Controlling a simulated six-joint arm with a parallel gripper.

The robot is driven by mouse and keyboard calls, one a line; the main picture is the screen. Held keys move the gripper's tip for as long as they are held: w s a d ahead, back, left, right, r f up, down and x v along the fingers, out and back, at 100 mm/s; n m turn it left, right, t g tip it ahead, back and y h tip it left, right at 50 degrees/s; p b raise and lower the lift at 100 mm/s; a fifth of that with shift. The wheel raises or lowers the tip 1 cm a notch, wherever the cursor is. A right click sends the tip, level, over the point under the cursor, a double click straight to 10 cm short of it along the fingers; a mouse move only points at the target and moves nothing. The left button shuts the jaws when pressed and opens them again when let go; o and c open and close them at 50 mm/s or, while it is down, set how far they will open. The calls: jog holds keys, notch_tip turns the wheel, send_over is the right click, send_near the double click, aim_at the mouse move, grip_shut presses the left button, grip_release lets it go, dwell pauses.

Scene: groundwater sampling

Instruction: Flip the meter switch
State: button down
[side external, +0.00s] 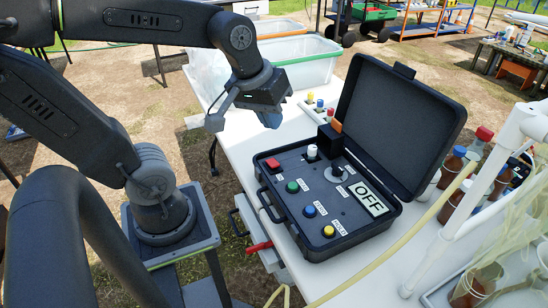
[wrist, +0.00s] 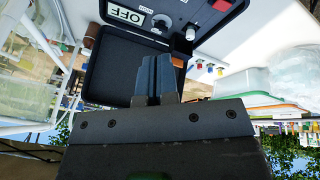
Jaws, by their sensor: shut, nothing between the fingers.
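The meter is an open black case (side external: 322,240) on the white table, its lid (side external: 400,125) raised at the back.
A small block with an orange top (side external: 336,126) stands at the panel's back edge. Clear bins (side external: 300,70) stand behind. Bottles (side external: 452,167) and a white pipe frame (side external: 490,165) are on the right. A pale hose (side external: 395,250) crosses the table's front.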

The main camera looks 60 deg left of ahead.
jog(key=w+a+f+n+g, duration=0.2)
jog(key=w+a+n, duration=0.25)
jog(key=n, duration=0.45)
jog(key=n+g+h, duration=0.2)
jog(key=n, duration=1.8)
send_over(275, 164)
jog(key=a, duration=0.3)
notch_tip(275, 164, down, 10)
jog(key=shift+a+f, duration=0.15)
jog(key=shift+f, duration=0.1)
jog(key=d+f, duration=0.1)
jog(key=f, duration=0.8)
jog(key=d+f, duration=0.1)
jog(key=f, duration=0.3)
jog(key=shift+d+f, duration=0.3)
jog(key=shift+d, duration=0.05)
